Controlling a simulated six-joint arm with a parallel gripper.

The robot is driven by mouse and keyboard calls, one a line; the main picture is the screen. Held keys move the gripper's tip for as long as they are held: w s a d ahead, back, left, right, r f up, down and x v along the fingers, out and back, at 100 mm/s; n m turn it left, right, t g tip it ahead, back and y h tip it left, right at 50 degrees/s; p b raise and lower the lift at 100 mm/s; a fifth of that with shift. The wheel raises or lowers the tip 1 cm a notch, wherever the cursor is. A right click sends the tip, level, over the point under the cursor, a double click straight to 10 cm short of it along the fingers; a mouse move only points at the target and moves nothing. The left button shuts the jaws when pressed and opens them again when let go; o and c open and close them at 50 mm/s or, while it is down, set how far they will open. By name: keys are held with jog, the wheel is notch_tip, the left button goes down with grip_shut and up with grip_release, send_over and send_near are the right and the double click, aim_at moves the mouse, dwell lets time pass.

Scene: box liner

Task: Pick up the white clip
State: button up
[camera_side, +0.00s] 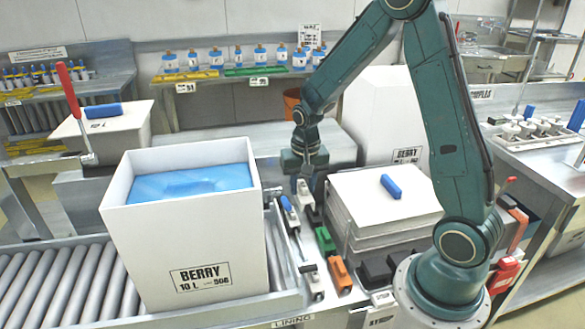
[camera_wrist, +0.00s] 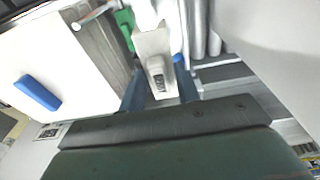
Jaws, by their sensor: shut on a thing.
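The white clip (camera_wrist: 157,72) is between the two blue-grey fingers of my gripper (camera_wrist: 160,88) in the wrist view. My gripper is shut on it, and a small dark label shows on the clip's near end. In the side view my gripper (camera_side: 304,178) points down at the far end of the row of coloured clips, right of the liner box. The clip is small and partly hidden there, so I cannot tell its height above the tray.
A white BERRY box (camera_side: 205,245) with a blue liner (camera_side: 190,183) stands on rollers at left. Green (camera_side: 325,240) and orange (camera_side: 340,273) clips sit in the row. A stack of white sheets (camera_side: 385,205) bears a blue block (camera_side: 390,186). A large white box (camera_side: 385,115) stands behind.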

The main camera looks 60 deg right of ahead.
aim_at(299, 184)
notch_tip(299, 184, up, 9)
dwell(0.3)
dwell(0.6)
jog(key=shift+w+a+r, duration=0.15)
jog(key=shift+w+r, duration=0.2)
jog(key=shift+w, duration=0.1)
jog(key=w+a+r, duration=0.6)
jog(key=w+r, duration=0.1)
jog(key=r, duration=0.2)
jog(key=w+a+r+n+y, duration=0.1)
jog(key=w+a+r+n, duration=0.1)
jog(key=a+n, duration=0.6)
jog(key=w+a+r+n+y, duration=0.1)
jog(key=w+a+r+n, duration=0.2)
jog(key=a+n, duration=0.6)
jog(key=shift+w+r+n, duration=0.35)
jog(key=shift+w+n, duration=0.15)
